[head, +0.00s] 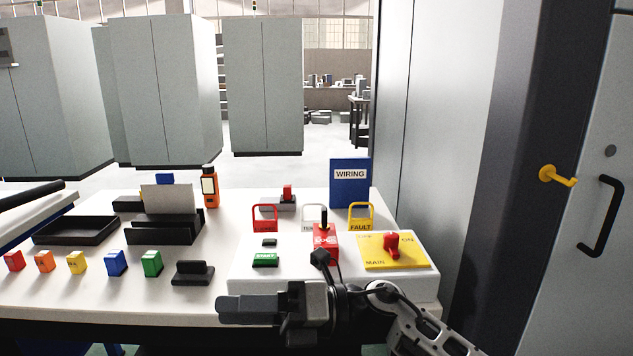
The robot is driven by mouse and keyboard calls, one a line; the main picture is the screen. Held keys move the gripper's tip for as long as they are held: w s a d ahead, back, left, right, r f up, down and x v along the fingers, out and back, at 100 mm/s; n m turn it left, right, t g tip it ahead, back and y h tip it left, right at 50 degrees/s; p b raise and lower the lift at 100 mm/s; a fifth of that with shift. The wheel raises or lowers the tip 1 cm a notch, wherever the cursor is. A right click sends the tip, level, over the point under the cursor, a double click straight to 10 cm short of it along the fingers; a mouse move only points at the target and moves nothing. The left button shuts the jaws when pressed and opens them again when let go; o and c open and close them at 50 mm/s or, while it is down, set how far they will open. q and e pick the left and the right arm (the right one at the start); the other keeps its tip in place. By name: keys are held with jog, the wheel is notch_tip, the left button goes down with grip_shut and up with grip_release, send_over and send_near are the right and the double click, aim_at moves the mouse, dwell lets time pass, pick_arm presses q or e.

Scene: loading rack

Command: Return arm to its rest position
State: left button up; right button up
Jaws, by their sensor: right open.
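My right gripper (232,309) is in front of the white table's front edge, at the bottom middle of the head view. Its fingers point left, it is open, and nothing shows between them. My right arm (425,335) comes in from the lower right. The gripper is just in front of the white control panel box (335,281), overlapping its front in the picture; I cannot tell whether they touch. My left gripper is not in view.
On the panel are a red block (325,238), a green START button (265,260) and a red knob on a yellow plate (392,244). Coloured blocks, black trays (76,231) and a blue WIRING binder (349,183) stand on the table. A cabinet with a yellow hook (557,176) stands right.

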jog(key=d+f+m+t+h, duration=0.35)
jog(key=m+t, duration=0.35)
jog(key=m, duration=0.3)
jog(key=w+d+f+m+t+h, duration=0.15)
jog(key=d+f+m+t, duration=0.4)
jog(key=m, duration=0.55)
jog(key=d+f+m+t+h, duration=0.3)
jog(key=d+f+m+t, duration=0.1)
jog(key=m+t, duration=0.5)
jog(key=s+d+f+m+g+h, duration=0.4)
jog(key=s+d+f+m, duration=0.1)
jog(key=s+f+m, duration=0.1)
jog(key=s+d+f+m+g+h, duration=0.4)
jog(key=s+d+f+m, duration=0.2)
jog(key=s+f, duration=0.3)
jog(key=shift+s+f, duration=0.15)
jog(key=shift+f, duration=0.35)
